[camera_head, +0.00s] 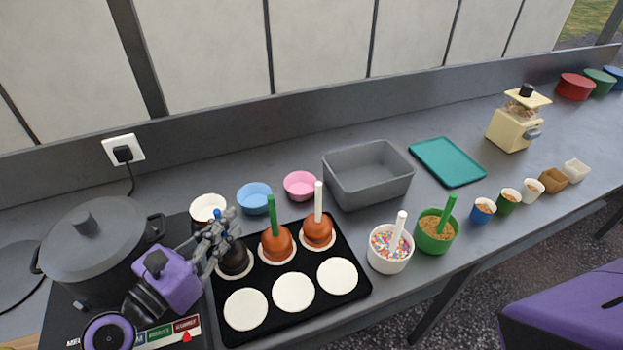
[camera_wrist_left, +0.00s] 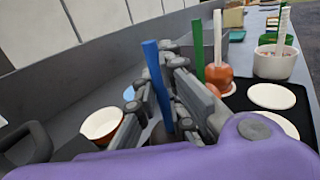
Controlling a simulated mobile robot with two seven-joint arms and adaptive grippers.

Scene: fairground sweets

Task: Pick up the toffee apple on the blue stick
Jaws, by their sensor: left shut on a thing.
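The toffee apple on the blue stick is a dark brown apple (camera_head: 235,262) at the back left of the black tray (camera_head: 322,292), over a white paper round. My left gripper (camera_head: 224,232) is just above it, shut on the blue stick (camera_wrist_left: 156,82), whose top stands up past the fingers. In the left wrist view the fingers hide most of the dark apple. Two orange-brown toffee apples stand to its right, one on a green stick (camera_head: 272,214) and one on a white stick (camera_head: 319,199). My right gripper is not in view.
A large grey pot (camera_head: 92,240) stands left of my gripper. A white-rimmed cup (camera_head: 208,206), blue bowl (camera_head: 253,197) and pink bowl (camera_head: 300,186) stand behind the tray. A grey bin (camera_head: 368,184) is further right. White rounds at the tray's front are empty.

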